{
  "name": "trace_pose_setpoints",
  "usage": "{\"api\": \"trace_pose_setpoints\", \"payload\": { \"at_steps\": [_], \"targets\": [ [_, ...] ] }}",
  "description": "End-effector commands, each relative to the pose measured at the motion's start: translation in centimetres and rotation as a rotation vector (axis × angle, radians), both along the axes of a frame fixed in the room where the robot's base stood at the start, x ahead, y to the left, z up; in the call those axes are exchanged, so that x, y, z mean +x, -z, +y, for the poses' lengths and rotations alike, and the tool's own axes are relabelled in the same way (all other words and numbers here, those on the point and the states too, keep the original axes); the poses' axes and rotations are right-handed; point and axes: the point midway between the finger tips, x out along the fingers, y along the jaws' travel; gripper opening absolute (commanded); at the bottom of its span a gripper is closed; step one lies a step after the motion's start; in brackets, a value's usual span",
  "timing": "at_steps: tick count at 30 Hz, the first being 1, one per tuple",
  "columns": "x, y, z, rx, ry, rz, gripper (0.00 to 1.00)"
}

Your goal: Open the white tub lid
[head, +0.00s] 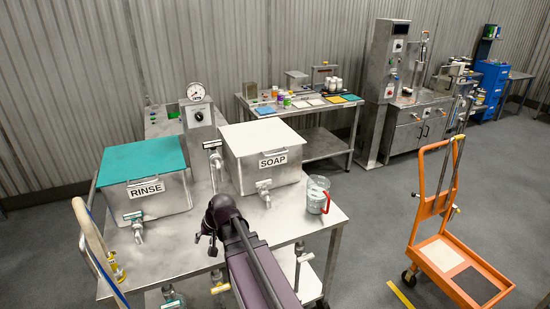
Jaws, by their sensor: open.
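The white tub lid (264,135) lies flat and closed on the steel tub labelled SOAP (288,174), which stands on the steel table. A tap is on the front of this tub. My gripper (205,242) is dark and open, with nothing seen in it. In the picture it shows in front of the tub, low and to the left of its tap, apart from the lid. My dark purple arm reaches in from the bottom and covers part of the table front.
A RINSE tub (163,205) with a teal lid (143,160) stands to the left. A clear jug with a red handle (318,194) stands right of the soap tub. A pressure gauge (196,92) is behind. An orange cart (460,265) stands on the floor at right.

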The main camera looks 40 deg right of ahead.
Motion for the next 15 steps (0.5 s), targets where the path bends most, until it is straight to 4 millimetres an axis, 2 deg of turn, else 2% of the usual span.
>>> {"api": "trace_pose_setpoints", "payload": {
  "at_steps": [1, 6, 11, 15],
  "targets": [
    [1.4, -0.1, -1.7, 0.036, 0.055, -0.038, 0.51],
    [5.0, -1.5, -6.9, 0.163, 0.241, -0.179, 0.51],
    [7.6, -3.1, -12.9, 0.279, 0.426, -0.313, 0.51],
    [9.1, -4.7, -19.0, 0.378, 0.595, -0.433, 0.51]
  ]
}}
